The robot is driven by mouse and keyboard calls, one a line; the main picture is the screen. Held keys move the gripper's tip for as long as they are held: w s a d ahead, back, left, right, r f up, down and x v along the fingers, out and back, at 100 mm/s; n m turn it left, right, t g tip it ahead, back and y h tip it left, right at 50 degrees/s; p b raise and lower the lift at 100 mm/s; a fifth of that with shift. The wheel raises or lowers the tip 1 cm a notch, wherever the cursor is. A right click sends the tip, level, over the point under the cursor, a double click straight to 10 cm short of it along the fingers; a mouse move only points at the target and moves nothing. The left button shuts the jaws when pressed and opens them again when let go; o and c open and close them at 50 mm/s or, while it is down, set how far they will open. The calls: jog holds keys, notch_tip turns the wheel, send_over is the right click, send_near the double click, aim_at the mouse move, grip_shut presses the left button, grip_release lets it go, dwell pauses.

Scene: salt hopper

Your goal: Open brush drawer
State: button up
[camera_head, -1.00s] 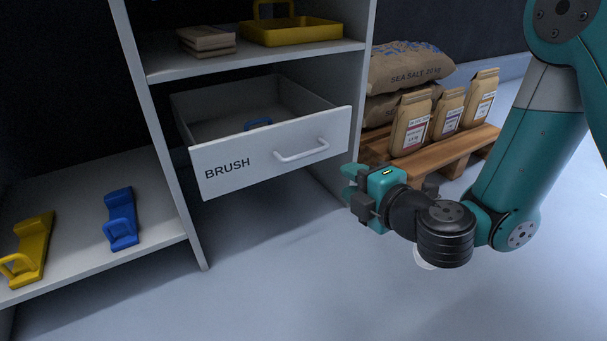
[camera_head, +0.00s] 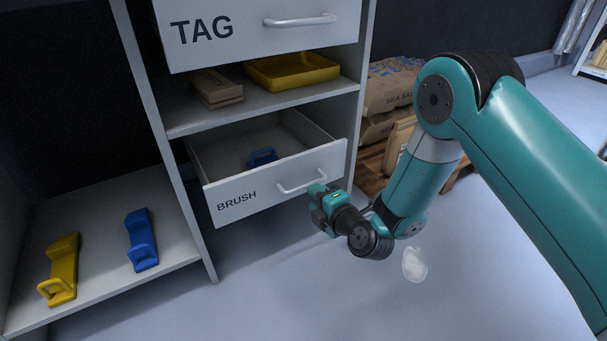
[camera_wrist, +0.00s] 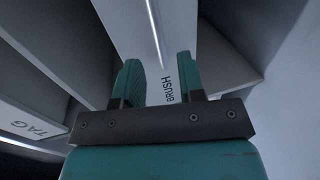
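The white BRUSH drawer (camera_head: 272,190) is pulled well out of the cabinet in the head view. A blue brush (camera_head: 262,157) lies inside it. Its white bar handle (camera_head: 303,182) is on the front, towards the right. My gripper (camera_head: 316,190) is beside the handle's right end, in front of the drawer; contact cannot be told. In the wrist view, my gripper's two fingers (camera_wrist: 160,80) stand apart with nothing seen held between them. The drawer front with its BRUSH label (camera_wrist: 168,89) shows beyond them.
The TAG drawer (camera_head: 262,30) is above, over a shelf with a yellow tray (camera_head: 292,71) and brown packets (camera_head: 217,88). Blue (camera_head: 141,240) and yellow (camera_head: 62,270) tools lie on the lower left shelf. Salt sacks (camera_head: 390,88) stand behind my arm.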

aim_at(303, 187)
jog(key=b+x, duration=0.1)
jog(key=x, duration=0.5)
jog(key=shift+w+a, duration=0.1)
jog(key=shift+w, duration=0.15)
grip_shut()
